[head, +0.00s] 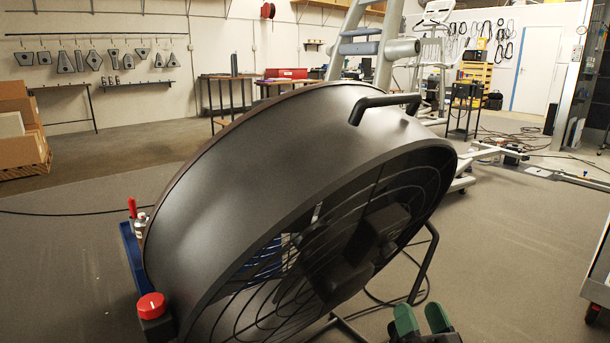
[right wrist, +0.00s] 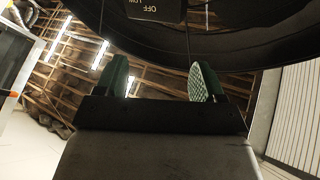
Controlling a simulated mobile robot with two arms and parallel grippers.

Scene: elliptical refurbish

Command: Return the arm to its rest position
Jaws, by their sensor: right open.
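My right gripper (head: 421,320) is at the lower right of the head view, its two green fingertips apart with nothing between them. It is beside the grille side of a large dark drum fan (head: 250,165) and looks apart from it. In the right wrist view the open green fingers (right wrist: 157,82) point up toward the fan's dark rim (right wrist: 230,45). My left gripper is not in view.
The fan's stand leg (head: 424,268) and a cable are close to my right gripper. Cardboard boxes (head: 20,130) stand at the far left. A grey cart (head: 598,275) is at the right edge. Open floor (head: 530,240) lies between the fan and the cart.

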